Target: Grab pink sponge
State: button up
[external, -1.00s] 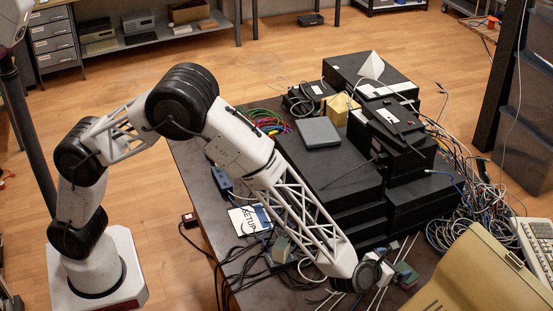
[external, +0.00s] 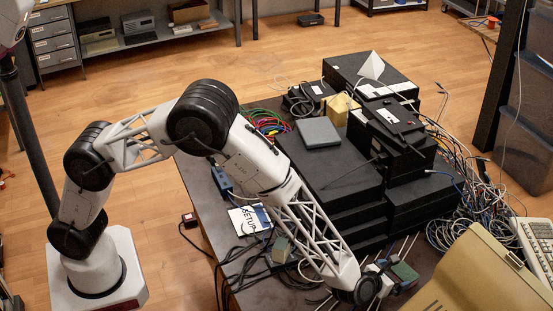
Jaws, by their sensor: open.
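I cannot make out a pink sponge anywhere in the external view; it may be hidden or out of frame. My gripper (external: 384,277) is low over the front right part of the dark table (external: 262,291), with its jaws open. It points right, and a grey-green block (external: 404,274) lies just beyond it. I cannot tell whether the fingers touch this block.
Stacked black equipment boxes (external: 335,178) fill the table behind my arm, with a grey box (external: 318,132) on top. A beige computer case (external: 478,274) stands close on the right. Tangled cables (external: 462,215) run along the right side. A "SETUP" booklet (external: 250,219) lies left of my forearm.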

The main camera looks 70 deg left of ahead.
aim_at(404, 273)
jog(key=shift+w+f, duration=0.1)
jog(key=shift+w, duration=0.35)
jog(key=shift+x, duration=2.6)
jog(key=shift+d+f, duration=0.1)
jog(key=shift+c, duration=0.5)
jog(key=c, duration=0.5)
